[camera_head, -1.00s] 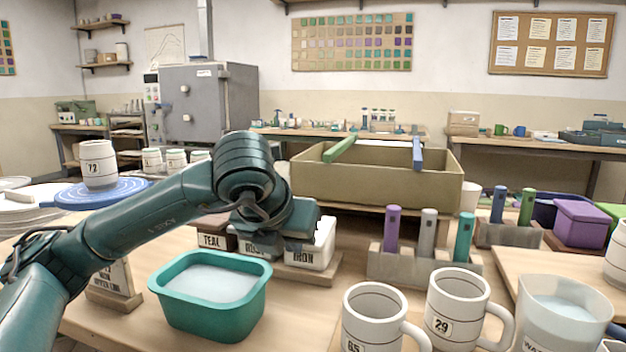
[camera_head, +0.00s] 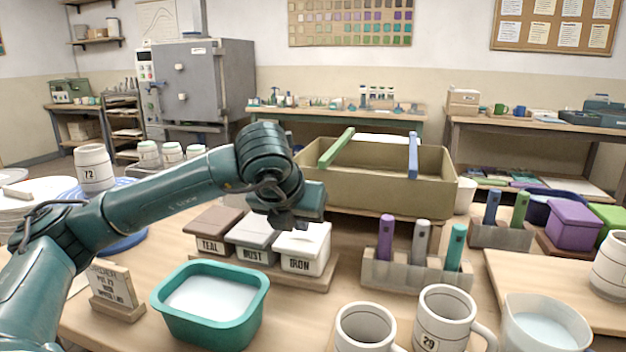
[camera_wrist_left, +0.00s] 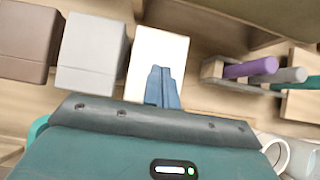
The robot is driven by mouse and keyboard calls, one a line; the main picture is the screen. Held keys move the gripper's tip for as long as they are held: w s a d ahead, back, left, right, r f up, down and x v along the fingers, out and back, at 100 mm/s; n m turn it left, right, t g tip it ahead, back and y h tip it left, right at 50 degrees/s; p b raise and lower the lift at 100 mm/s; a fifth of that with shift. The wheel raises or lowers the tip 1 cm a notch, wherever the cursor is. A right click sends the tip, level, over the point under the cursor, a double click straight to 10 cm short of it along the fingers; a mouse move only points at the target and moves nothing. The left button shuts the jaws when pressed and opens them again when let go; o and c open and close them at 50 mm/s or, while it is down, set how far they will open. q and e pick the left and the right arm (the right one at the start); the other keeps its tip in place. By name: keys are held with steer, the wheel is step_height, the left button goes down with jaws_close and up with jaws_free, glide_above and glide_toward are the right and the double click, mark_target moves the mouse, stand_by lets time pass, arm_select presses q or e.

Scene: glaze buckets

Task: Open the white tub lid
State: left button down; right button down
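The white tub (camera_head: 304,262), labelled IRON, stands at the right end of a row of three tubs on a wooden board. Its white lid (camera_head: 315,236) lies on top and looks closed. My left gripper (camera_head: 287,224) is just above the lid's back left part, pointing down. In the left wrist view the white lid (camera_wrist_left: 152,50) shows as a pale rectangle, with the gripper's fingers (camera_wrist_left: 163,88) side by side over it. They look shut with nothing visible between them; whether they touch the lid is unclear. My right gripper is not in view.
The grey RUST tub (camera_head: 252,241) and brown TEAL tub (camera_head: 212,230) stand close left. A teal basin (camera_head: 258,305) is in front. A holder (camera_head: 400,272) with coloured sticks is to the right, a large tan crate (camera_head: 380,187) behind. Mugs (camera_head: 443,318) stand front right.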

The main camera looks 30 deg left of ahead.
arm_select(q)
steer(key=shift+w+r, duration=0.15)
steer(key=shift+r, duration=0.25)
steer(key=shift+w+a+r+p, duration=0.25)
steer(key=shift+w+r, duration=0.2)
steer(key=shift+w, duration=0.2)
steer(key=shift+w+a+r+p, duration=0.25)
steer(key=shift+w+r, duration=0.15)
steer(key=shift+w, duration=0.25)
steer(key=shift+w+a+r, duration=0.1)
steer(key=shift+w+a, duration=0.05)
steer(key=shift+w, duration=0.5)
steer(key=shift+w+a+r, duration=0.1)
steer(key=shift+w, duration=0.5)
steer(key=shift+w+a+f, duration=0.1)
steer(key=shift+w+a, duration=0.05)
steer(key=shift+w, duration=0.3)
steer(key=shift+w+a+f, duration=0.1)
steer(key=shift+w, duration=0.3)
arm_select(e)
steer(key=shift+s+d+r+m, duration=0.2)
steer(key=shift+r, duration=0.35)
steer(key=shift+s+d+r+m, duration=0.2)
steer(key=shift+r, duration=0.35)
